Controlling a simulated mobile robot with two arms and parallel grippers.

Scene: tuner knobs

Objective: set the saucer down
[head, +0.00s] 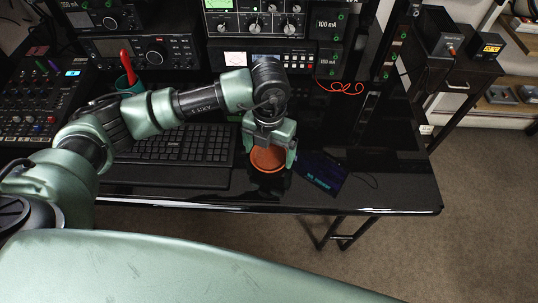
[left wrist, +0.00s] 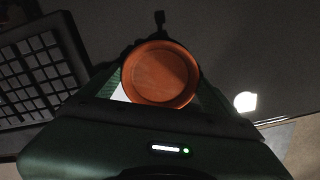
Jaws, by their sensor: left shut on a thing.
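The saucer (head: 267,158) is a round, terracotta-coloured dish with a raised rim. In the head view it is at the left gripper (head: 270,152), over the front part of the black desk, just right of the keyboard. In the left wrist view the saucer (left wrist: 160,75) sits between the fingers and its open face shows. My left gripper points down and is shut on it. I cannot tell whether the saucer touches the desk or hangs just above it. My right gripper is not in view.
The black keyboard (head: 180,146) lies left of the saucer. A dark device with a lit screen (head: 320,174) lies close on the right. Radio equipment (head: 265,62) lines the back. The glossy desk's front edge (head: 330,208) is near; bare desk (head: 390,180) lies farther right.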

